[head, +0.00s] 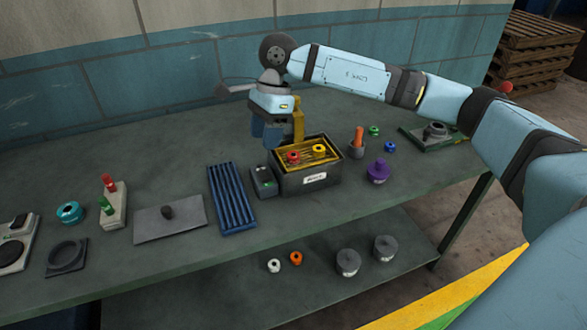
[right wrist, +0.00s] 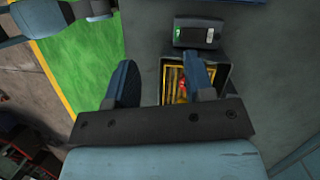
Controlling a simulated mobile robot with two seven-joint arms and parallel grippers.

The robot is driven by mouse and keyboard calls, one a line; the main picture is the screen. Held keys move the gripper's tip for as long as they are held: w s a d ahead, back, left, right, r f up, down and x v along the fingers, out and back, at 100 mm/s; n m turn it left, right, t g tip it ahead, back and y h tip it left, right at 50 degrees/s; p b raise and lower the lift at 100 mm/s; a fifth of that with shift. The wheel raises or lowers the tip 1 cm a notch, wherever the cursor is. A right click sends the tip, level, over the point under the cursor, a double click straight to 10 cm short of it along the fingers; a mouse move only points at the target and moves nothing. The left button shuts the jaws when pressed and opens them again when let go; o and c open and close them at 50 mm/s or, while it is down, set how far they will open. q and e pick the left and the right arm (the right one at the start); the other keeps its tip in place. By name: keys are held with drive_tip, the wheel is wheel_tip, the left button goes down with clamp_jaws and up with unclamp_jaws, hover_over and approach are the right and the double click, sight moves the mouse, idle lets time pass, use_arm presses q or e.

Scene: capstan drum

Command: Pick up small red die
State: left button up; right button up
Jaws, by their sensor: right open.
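The small red die (head: 293,157) is a round ring-shaped piece. It sits on the yellow ribbed insert of a black labelled box (head: 307,180), beside a yellow die (head: 319,149). In the right wrist view the red die (right wrist: 183,86) shows partly, inside the box and close to one finger. My right gripper (head: 267,132) is open and empty, pointing down above and behind the box's left side in the head view. Its blue fingers (right wrist: 160,82) are spread in the right wrist view and apart from the die. My left gripper is not in view.
A small dark device with a green light (head: 263,182) stands against the box's left side. A blue ribbed tray (head: 231,196) lies further left. A purple piece (head: 378,171) and an orange peg in a grey cup (head: 357,143) stand to the right.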

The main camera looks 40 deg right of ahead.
drive_tip(key=w+d+r+t+h, duration=0.1)
drive_tip(key=d+r+h, duration=0.2)
drive_tip(key=d, duration=0.5)
drive_tip(key=b, duration=0.1)
hover_over(294, 154)
drive_tip(key=f, duration=0.8)
drive_tip(key=shift+s+a+f, duration=0.2)
drive_tip(key=shift+a, duration=0.1)
drive_tip(key=f, duration=0.5)
drive_tip(key=shift+w+d, duration=0.2)
drive_tip(key=c, duration=0.7)
